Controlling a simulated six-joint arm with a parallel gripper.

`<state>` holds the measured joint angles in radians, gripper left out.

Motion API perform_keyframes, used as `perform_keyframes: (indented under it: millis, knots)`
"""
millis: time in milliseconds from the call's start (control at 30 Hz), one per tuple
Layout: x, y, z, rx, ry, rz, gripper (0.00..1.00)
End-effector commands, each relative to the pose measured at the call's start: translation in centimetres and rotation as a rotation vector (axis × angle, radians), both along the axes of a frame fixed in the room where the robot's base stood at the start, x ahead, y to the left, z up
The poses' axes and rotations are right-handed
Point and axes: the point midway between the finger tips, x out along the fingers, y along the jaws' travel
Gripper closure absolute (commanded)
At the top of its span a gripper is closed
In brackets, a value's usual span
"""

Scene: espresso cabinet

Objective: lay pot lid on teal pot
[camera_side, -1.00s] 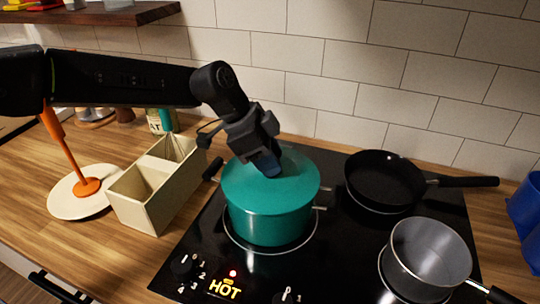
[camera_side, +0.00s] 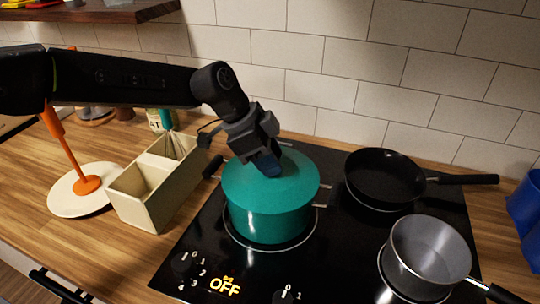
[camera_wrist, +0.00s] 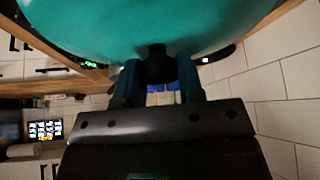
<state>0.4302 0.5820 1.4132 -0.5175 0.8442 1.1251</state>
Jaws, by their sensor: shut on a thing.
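The teal pot (camera_side: 268,218) stands on the left rear part of the black cooktop. The teal pot lid (camera_side: 290,182) sits over its top and looks level; a small gap under it cannot be ruled out. My gripper (camera_side: 270,166) is above the lid, shut on its knob, which the fingers hide in the side view. In the wrist view my gripper (camera_wrist: 157,80) has its two fingers on either side of the black knob (camera_wrist: 155,62), with the teal lid (camera_wrist: 150,25) filling the top of the picture.
A black frying pan (camera_side: 385,180) and a grey saucepan (camera_side: 430,250) stand to the right on the cooktop (camera_side: 330,275). A cream divided box (camera_side: 145,205) and a white disc with an orange post (camera_side: 75,197) are at left. The display reads OFF.

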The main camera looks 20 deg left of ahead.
Motion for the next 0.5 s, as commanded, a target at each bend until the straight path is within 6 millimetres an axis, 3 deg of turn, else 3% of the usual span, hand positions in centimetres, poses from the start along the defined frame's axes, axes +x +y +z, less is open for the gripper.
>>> perform_keyframes:
  millis: [333, 367, 500]
  knots:
    - [0.02, -0.01, -0.07, -0.001, -0.001, -0.001, 0.95]
    - [0.02, -0.01, -0.07, -0.001, -0.001, -0.001, 0.63]
    - [0.01, -0.01, -0.08, -0.001, -0.001, -0.001, 0.5]
